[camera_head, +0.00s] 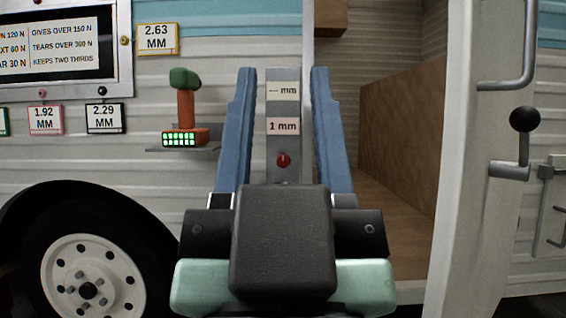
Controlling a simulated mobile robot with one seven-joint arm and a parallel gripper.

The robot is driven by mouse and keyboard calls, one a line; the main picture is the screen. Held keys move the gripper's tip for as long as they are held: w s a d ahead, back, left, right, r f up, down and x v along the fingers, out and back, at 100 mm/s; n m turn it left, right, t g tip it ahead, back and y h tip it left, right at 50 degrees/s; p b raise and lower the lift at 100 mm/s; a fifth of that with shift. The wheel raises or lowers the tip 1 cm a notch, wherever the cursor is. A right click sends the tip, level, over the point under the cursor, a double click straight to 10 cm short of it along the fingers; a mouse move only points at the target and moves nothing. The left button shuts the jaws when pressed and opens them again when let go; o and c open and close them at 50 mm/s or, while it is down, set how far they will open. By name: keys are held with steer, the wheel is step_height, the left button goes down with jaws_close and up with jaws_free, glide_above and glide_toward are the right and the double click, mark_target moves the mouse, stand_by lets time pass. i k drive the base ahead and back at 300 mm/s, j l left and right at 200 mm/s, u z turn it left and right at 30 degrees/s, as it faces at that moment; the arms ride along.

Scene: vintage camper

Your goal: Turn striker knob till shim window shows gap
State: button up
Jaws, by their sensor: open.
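A grey upright striker plate (284,130) stands at the left edge of the camper's doorway. Near its lower end is a small red knob (283,160) with a pale mark on it. Above the knob a pinkish label (283,126) reads "1 mm", and higher up a pale label (283,91) reads "— mm". My gripper (283,82) is open, with one blue finger on each side of the plate in the picture. Nothing is between the fingers that I can tell is touched. The gripper's black body hides what lies below the knob.
An orange and green tool (185,105) with lit green dots sits on a small grey shelf (190,149) at left. Tags (158,39) reading millimetres hang on the wall. The open door (475,160) with a black-ball handle (524,119) stands right; a wheel (90,280) is lower left.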

mark_target(282, 160)
steer(key=i, duration=0.9)
